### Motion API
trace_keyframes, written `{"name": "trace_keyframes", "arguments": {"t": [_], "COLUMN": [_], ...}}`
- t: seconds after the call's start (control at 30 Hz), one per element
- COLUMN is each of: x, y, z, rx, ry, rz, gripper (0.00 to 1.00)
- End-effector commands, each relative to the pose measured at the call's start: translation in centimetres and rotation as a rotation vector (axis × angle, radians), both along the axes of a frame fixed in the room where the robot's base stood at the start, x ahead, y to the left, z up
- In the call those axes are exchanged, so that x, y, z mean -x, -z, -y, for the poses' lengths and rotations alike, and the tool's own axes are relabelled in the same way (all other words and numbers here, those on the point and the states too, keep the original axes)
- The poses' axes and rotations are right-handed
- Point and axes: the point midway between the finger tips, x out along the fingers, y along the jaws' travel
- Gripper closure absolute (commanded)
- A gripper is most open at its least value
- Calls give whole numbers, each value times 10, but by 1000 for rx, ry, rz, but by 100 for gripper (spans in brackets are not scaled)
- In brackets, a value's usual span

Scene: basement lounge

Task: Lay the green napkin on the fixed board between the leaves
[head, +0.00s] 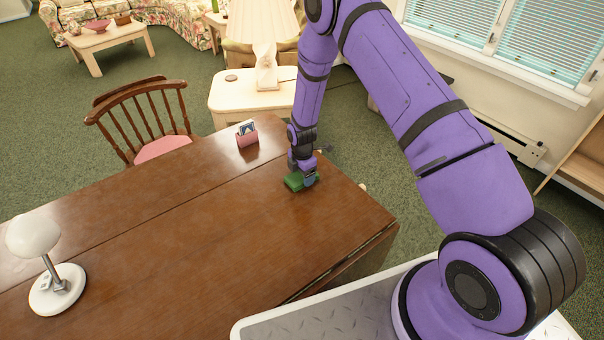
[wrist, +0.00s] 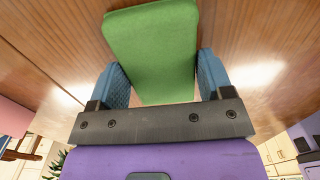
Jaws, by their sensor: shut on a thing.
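The green napkin (head: 294,181) looks like a thick folded pad. My gripper (head: 303,180) is shut on it, pointing down at the right end of the brown wooden table. In the wrist view the napkin (wrist: 150,40) sits between the two blue fingers of my gripper (wrist: 163,80) and extends past them. The napkin is at or just above the tabletop; I cannot tell whether it touches. A long seam divides the top: the far leaf (head: 150,180) lies beyond it, and the fixed board (head: 220,230) is on the near side, beneath the napkin.
A pink holder with cards (head: 247,137) stands on the far leaf. A white lamp (head: 45,268) stands at the table's left. A chair (head: 150,125) is behind the table, and a side table (head: 225,98) with a lamp is beyond. The middle of the tabletop is clear.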

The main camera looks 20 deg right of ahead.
Motion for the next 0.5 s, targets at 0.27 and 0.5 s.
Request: {"name": "trace_keyframes", "arguments": {"t": [0.27, 0.5], "x": [0, 0], "y": [1, -2], "z": [0, 0], "rx": [0, 0], "ry": [0, 0], "rz": [0, 1], "gripper": [1, 1]}}
